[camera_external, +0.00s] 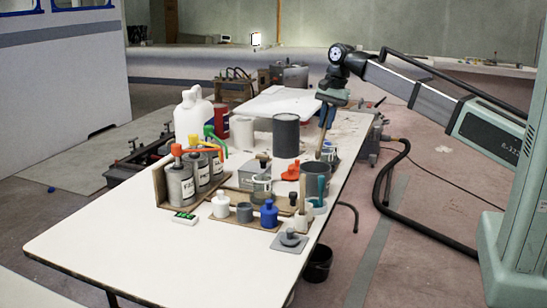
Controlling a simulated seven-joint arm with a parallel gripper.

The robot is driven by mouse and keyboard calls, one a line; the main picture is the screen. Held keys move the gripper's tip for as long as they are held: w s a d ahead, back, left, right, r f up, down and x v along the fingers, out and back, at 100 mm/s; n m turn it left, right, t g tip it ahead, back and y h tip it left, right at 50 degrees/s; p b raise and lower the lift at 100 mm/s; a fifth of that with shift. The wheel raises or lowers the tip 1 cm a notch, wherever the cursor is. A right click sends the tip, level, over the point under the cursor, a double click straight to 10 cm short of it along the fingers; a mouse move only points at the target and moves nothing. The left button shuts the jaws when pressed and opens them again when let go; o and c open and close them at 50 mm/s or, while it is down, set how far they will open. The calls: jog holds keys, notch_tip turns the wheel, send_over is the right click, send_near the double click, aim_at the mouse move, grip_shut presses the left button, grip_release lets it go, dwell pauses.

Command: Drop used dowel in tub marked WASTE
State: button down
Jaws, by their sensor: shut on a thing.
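My gripper (326,125) points down over the far right part of the white table. It is shut on a thin brownish stick, which looks like the dowel (322,143); it hangs downward and is small in this view. Below and close to it is a small blue-grey tub (329,156) near the table's right edge. A grey tub (316,181) with a teal-handled tool and a stick stands nearer. I can read no WASTE mark on any tub, so I cannot tell which one it is. Whether the stick's lower end is inside or behind a tub is unclear.
A tall dark grey cylinder (286,135) stands left of my gripper. Labelled bottles (181,186), small jars (269,213) and an orange item (290,172) crowd the middle. The table's near left (120,240) is clear. A black bucket (318,263) stands on the floor.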

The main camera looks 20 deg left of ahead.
aim_at(323, 137)
jog(key=shift+s+a+f, duration=0.1)
jog(key=shift+a+f, duration=0.1)
jog(key=shift+f, duration=1.25)
jog(key=shift+s+a+f, duration=0.1)
jog(key=shift+a+f, duration=0.1)
jog(key=shift+f, duration=1.2)
jog(key=c, duration=1)
grip_release()
jog(key=shift+c, duration=0.2)
notch_tip(323, 137, up, 14)
jog(key=w+d, duration=0.1)
jog(key=d, duration=0.1)
jog(key=shift+w+d+f, duration=0.15)
jog(key=shift+d+f, duration=0.05)
jog(key=shift+f, duration=0.05)
